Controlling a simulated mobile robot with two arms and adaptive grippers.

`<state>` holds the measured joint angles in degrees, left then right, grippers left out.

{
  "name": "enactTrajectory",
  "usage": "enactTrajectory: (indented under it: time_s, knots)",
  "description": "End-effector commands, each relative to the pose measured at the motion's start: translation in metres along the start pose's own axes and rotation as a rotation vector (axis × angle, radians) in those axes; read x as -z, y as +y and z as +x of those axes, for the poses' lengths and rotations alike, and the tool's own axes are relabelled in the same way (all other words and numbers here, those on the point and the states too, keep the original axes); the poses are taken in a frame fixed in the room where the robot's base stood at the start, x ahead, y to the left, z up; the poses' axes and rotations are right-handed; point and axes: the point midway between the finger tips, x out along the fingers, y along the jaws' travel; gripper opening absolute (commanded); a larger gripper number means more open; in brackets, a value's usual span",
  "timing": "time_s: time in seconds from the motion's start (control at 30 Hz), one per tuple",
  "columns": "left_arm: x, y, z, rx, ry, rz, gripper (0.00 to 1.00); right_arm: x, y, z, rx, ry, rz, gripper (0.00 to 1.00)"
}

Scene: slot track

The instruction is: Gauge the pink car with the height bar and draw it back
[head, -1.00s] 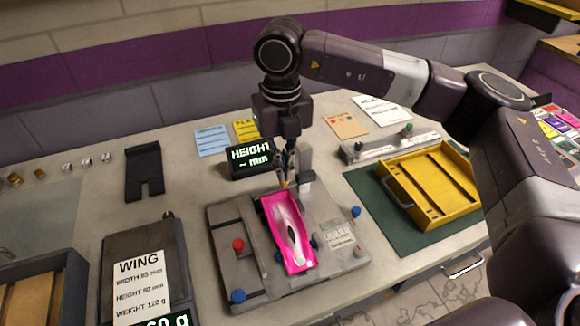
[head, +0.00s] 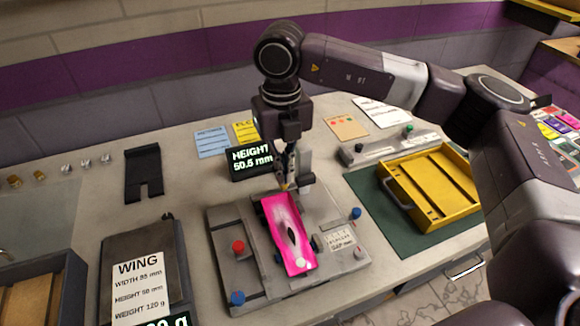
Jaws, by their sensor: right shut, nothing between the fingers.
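The pink car (head: 286,229) lies on the grey gauge plate (head: 225,222), its far end under my right gripper. My right gripper (head: 284,184) is shut, pointing down at the far end of the car, in front of the grey post (head: 305,165). The height bar is hard to make out there, partly hidden by the gripper. The black height display (head: 250,161) behind reads about 50.5 mm. My left gripper is not in view.
A scale (head: 115,245) with a WING card stands at the left. A yellow tray (head: 432,190) sits on a green mat at the right. A black forked piece (head: 143,172) lies at back left.

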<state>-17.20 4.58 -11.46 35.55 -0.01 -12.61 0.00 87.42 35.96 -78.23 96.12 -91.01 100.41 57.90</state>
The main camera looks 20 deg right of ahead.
Motion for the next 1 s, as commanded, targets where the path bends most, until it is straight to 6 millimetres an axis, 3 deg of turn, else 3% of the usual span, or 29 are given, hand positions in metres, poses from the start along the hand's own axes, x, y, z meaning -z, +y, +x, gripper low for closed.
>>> enactTrajectory:
  time_s: [0.23,1.0]
  knots:
    - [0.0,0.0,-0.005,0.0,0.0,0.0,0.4,0.0,0.0,-0.008,0.0,0.0,0.0,0.0]
    - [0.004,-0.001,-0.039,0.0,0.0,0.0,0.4,0.0,0.001,-0.07,-0.001,0.0,-0.001,0.0]
